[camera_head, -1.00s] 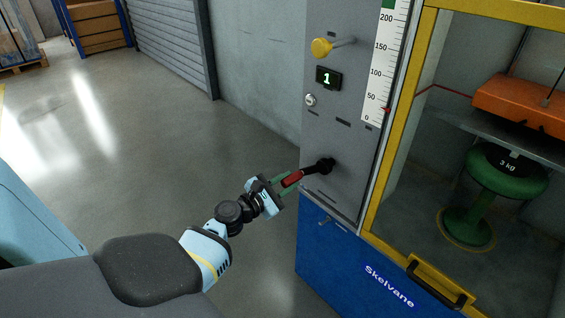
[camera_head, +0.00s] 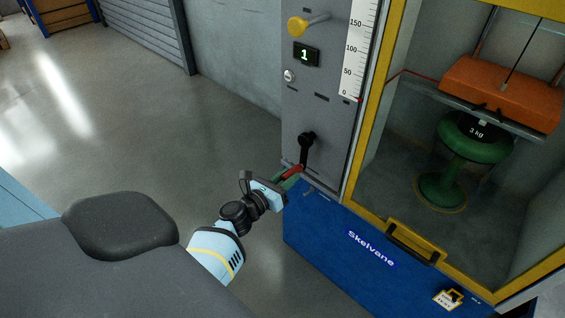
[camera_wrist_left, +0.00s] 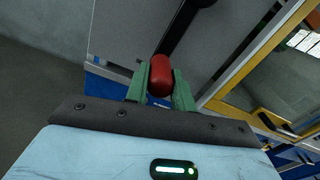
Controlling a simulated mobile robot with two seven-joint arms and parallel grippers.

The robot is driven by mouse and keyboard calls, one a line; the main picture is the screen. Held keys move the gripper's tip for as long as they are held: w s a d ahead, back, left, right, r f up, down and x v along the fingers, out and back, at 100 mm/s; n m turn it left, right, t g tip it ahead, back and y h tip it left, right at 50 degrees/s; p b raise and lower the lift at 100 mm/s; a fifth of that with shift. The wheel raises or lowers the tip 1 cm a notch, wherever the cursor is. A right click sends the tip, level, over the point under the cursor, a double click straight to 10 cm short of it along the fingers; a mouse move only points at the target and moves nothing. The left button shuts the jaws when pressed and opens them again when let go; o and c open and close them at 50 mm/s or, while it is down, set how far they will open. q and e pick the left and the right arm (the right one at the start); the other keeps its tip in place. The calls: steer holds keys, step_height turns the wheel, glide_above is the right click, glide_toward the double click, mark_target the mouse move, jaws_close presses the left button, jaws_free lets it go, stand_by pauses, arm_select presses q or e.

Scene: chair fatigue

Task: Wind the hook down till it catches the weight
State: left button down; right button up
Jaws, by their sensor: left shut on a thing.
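My left gripper (camera_head: 285,182) is shut on the red handle (camera_head: 293,172) of a black crank (camera_head: 306,149) on the grey machine front. The crank arm points down. The red grip (camera_wrist_left: 160,79) sits between the green fingers in the left wrist view. Behind the yellow-framed window, an orange block (camera_head: 500,92) has a thin cable above it and a grey plate at its underside. No hook can be made out clearly. My right gripper is out of view.
A white scale (camera_head: 355,60) has a red pointer (camera_head: 361,99) near 0. A display (camera_head: 306,54) reads 1, with a yellow knob (camera_head: 298,26) above it. The yellow door handle (camera_head: 415,243) sits low at the right. The floor at left is clear.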

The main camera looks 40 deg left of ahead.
arm_select(q)
steer(key=shift+s+d+f, duration=0.1)
steer(key=shift+d+f, duration=0.1)
steer(key=shift+d, duration=0.35)
steer(key=c, duration=1.2)
jaws_free()
steer(key=shift+r, duration=0.1)
steer(key=shift+a, duration=0.15)
steer(key=shift+r, duration=0.1)
steer(key=shift+s, duration=0.15)
steer(key=s, duration=0.7)
steer(key=shift+s+a+p, duration=0.2)
steer(key=shift+a+p, duration=0.1)
